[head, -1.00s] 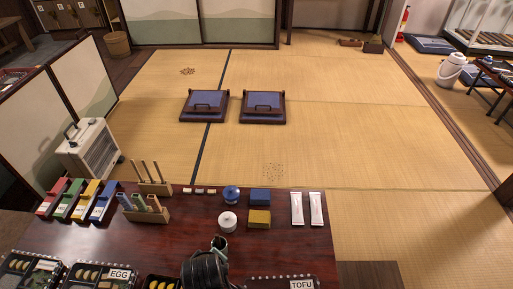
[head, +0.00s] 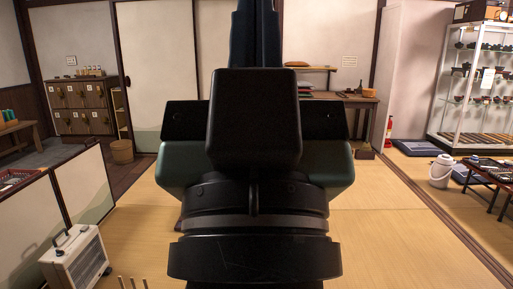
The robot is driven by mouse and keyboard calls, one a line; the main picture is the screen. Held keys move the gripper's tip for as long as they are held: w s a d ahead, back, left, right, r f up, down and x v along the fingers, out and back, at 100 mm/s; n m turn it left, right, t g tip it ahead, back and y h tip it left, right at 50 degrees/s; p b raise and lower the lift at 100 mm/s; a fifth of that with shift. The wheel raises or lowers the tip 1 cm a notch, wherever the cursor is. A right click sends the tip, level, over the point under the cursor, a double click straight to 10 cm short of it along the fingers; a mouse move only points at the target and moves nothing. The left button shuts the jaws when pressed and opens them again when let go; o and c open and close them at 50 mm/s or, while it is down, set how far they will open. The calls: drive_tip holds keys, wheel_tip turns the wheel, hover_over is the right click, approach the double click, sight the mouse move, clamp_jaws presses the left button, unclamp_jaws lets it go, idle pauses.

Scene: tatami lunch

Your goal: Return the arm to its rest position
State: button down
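My arm stands raised right in front of the head camera and fills the middle of the view. My gripper (head: 257,22) points upward, with its wide dark body below two narrow dark fingers. The fingers lie side by side with only a thin seam between them, so the gripper looks shut. The fingertips run out of the top edge of the picture. I see nothing held in the visible part.
A white heater (head: 75,262) stands at lower left beside a low partition (head: 82,188). A glass display shelf (head: 478,85), a white pot (head: 441,172) and a low table (head: 490,172) are at right. Tatami floor (head: 385,235) is open around the arm. The lunch table is mostly out of view.

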wheel_tip(320, 180, up, 27)
drive_tip(key=p, duration=2.6)
drive_tip(key=shift+s+p, duration=0.3)
